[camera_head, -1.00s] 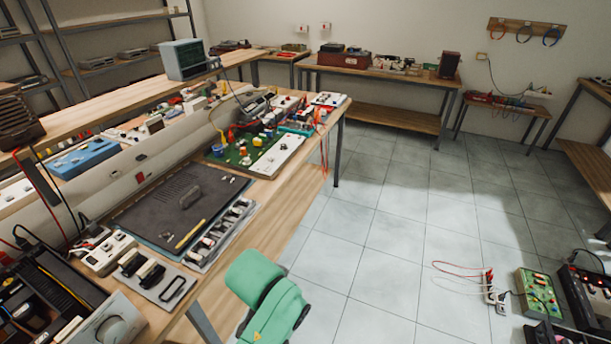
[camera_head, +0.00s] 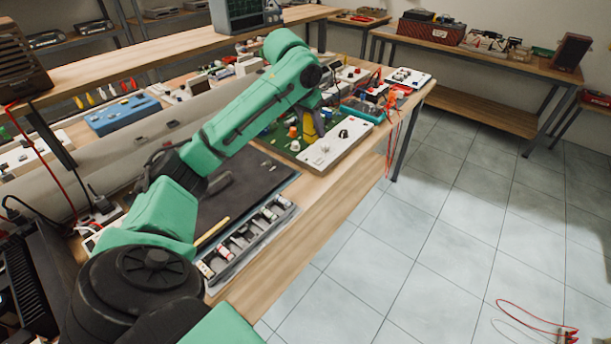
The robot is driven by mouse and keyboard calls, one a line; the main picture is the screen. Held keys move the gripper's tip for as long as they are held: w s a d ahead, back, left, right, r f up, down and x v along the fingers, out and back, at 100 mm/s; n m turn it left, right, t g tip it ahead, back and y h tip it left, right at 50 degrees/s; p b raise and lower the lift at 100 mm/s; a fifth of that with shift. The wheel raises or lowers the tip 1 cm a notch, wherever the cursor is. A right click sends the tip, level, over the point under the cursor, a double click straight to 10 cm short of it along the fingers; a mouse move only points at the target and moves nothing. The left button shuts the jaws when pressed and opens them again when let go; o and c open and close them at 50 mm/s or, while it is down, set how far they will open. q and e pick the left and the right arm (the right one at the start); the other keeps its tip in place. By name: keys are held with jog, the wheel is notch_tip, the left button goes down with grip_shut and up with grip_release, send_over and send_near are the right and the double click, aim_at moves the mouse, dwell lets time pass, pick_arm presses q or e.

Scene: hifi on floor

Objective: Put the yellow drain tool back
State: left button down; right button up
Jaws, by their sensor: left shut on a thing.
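My left arm reaches in from the lower left over the bench and bends down above the green circuit board (camera_head: 268,136). My left gripper (camera_head: 314,118) is small and mostly hidden by the wrist. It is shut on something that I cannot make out. A yellow patch shows just below it, over the board; I cannot tell whether it is held or part of the board. A thin yellow stick (camera_head: 212,232) lies on the dark mat (camera_head: 238,195), apart from the gripper; I cannot tell whether it is the drain tool. My right gripper is out of view.
A tray (camera_head: 250,236) of small parts lies along the bench's front edge. A white panel (camera_head: 334,146) and red leads (camera_head: 392,130) are right of the gripper. A blue box (camera_head: 122,114) and several coloured handles stand behind.

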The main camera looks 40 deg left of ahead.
pick_arm(q)
jog(key=shift+s+a+r, duration=0.2)
jog(key=shift+a+r, duration=0.45)
jog(key=shift+r, duration=0.05)
jog(key=f, duration=2)
jog(key=shift+w+a, duration=0.25)
jog(key=shift+w, duration=0.05)
jog(key=c, duration=0.5)
grip_release()
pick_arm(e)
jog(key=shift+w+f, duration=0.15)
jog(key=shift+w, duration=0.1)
pick_arm(q)
jog(key=shift+s+r, duration=0.1)
jog(key=shift+r, duration=0.1)
jog(key=v, duration=1.1)
jog(key=shift+d+r+b, duration=0.1)
jog(key=shift+r+b, duration=0.2)
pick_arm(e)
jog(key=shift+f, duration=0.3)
